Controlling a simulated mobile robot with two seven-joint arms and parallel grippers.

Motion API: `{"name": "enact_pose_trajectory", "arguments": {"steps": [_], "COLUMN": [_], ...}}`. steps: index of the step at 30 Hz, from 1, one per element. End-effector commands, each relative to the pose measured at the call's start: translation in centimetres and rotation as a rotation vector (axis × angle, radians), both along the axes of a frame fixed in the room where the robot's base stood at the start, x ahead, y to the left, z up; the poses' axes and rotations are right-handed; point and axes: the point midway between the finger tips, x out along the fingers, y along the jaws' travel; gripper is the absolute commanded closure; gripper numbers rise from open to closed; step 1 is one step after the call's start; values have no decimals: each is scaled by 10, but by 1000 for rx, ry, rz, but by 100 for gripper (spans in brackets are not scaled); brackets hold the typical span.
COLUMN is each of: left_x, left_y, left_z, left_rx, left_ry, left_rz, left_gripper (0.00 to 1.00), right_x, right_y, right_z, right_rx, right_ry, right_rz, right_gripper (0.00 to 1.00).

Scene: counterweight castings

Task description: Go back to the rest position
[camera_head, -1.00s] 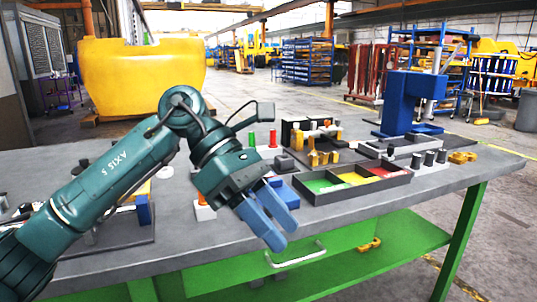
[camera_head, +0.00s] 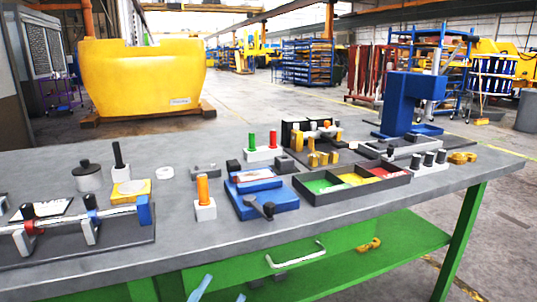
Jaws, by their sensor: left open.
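Only the blue fingertips of my left gripper (camera_head: 219,292) show, at the bottom edge in front of the green bench. They are apart with nothing seen between them; the rest of that gripper and arm is out of frame. My right gripper is not in view. The grey-topped workbench (camera_head: 330,222) fills the middle of the view. My left gripper is below and in front of its near edge, clear of the things on top.
On the bench are a rod fixture (camera_head: 120,245), a blue block fixture (camera_head: 262,190), an orange peg in a white block (camera_head: 203,190), a tray with green, yellow and red compartments (camera_head: 340,196) and a blue press (camera_head: 400,103). A white drawer handle (camera_head: 297,258) juts out in front.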

Motion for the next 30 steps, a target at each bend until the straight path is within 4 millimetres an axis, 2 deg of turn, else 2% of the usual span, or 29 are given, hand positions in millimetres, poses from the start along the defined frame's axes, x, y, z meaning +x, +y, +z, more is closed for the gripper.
{"name": "enact_pose_trajectory", "arguments": {"steps": [1,6,12,17,18,20,30], "left_x": [-8,-32,-67,-97,-104,-98,-94], "left_y": [12,39,58,69,71,70,67], "left_z": [-24,-82,-128,-155,-159,-147,-132], "left_rx": [-40,-134,-208,-258,-268,-255,-192], "left_ry": [138,471,746,931,972,970,1061], "left_rz": [24,82,129,161,168,169,194], "left_gripper": [57,57,57,57,57,57,57], "right_x": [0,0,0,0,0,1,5], "right_y": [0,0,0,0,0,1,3], "right_z": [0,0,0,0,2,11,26], "right_rx": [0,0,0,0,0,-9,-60], "right_ry": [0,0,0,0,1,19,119], "right_rz": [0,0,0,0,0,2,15], "right_gripper": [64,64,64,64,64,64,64]}}
